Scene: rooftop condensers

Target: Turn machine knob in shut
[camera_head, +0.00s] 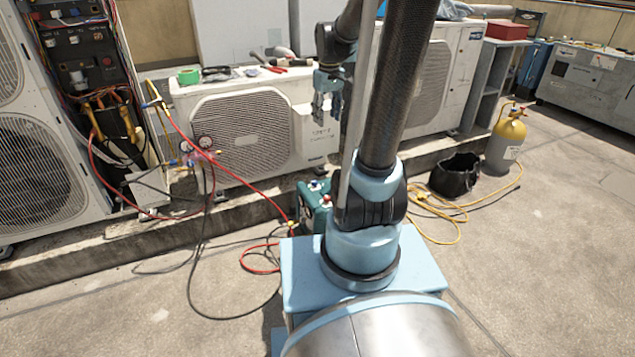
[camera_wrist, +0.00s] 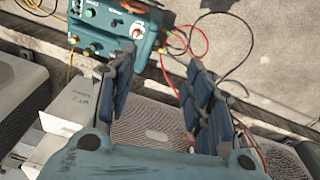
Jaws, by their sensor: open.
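The teal machine (camera_wrist: 152,47) stands on the rooftop floor at the top of the wrist view. Its panel carries several small knobs, including a red one (camera_wrist: 136,32) and dark ones (camera_wrist: 94,46). The labels are too small to read, so I cannot tell which knob is "in" or how it is set. In the head view the machine (camera_head: 314,208) is partly hidden behind my arm. My gripper (camera_wrist: 161,65) is open and empty; its fingers are spread, apart from the machine. In the head view my gripper (camera_head: 328,98) is above the machine, in front of the condensers.
A white condenser (camera_head: 245,130) stands behind the machine, with tools on top. Red and black hoses (camera_head: 240,190) run from gauges (camera_head: 205,142) to the machine. A yellow-grey cylinder (camera_head: 507,140) and a black bucket (camera_head: 455,176) stand at right. Floor at front right is clear.

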